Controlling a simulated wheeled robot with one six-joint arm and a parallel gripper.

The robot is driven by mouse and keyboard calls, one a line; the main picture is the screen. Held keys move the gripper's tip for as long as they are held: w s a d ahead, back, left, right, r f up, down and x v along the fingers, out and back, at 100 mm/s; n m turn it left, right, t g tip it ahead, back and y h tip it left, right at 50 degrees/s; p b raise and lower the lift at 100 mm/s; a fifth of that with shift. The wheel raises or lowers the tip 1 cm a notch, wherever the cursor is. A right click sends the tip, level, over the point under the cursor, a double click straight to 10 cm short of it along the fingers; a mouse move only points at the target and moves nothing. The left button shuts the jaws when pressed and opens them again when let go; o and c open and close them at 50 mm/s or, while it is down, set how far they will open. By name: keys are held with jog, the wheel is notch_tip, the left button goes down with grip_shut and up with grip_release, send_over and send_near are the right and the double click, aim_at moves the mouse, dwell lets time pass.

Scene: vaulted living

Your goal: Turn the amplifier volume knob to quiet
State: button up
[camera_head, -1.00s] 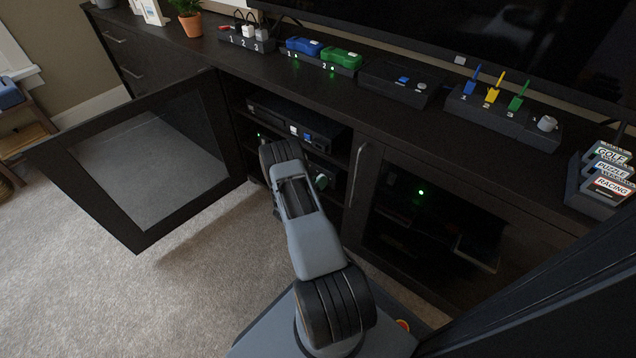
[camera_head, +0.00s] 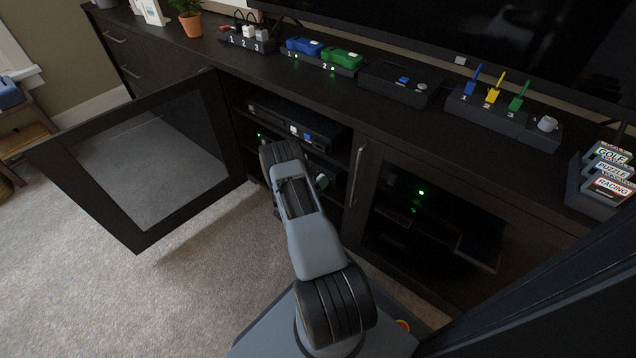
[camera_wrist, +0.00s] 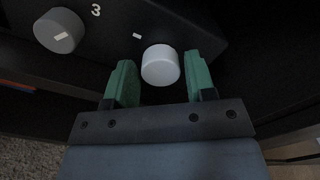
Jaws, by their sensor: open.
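The wrist view shows the dark front of a unit (camera_wrist: 200,40), seemingly the amplifier, with a pale grey round knob (camera_wrist: 160,64). The knob sits between the green fingertips of my gripper (camera_wrist: 162,82). The jaws are open, one finger on each side, with a narrow gap visible on both sides. A white mark is on the panel above-left of the knob. I cannot make out a pointer line on the knob. In the head view a green fingertip (camera_head: 321,182) shows inside the open cabinet; my arm hides the knob.
A second grey knob (camera_wrist: 58,31) with a white mark sits left, near a "3". The glass cabinet door (camera_head: 150,165) stands open to the left. A black device (camera_head: 295,125) is on the shelf above my gripper. The right-hand cabinet door (camera_head: 430,230) is shut.

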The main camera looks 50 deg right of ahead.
jog(key=s+a+p, duration=0.1)
jog(key=a+p, duration=0.2)
jog(key=a, duration=1)
jog(key=shift+a+p, duration=0.4)
jog(key=shift+s, duration=0.1)
jog(key=shift+r, duration=0.15)
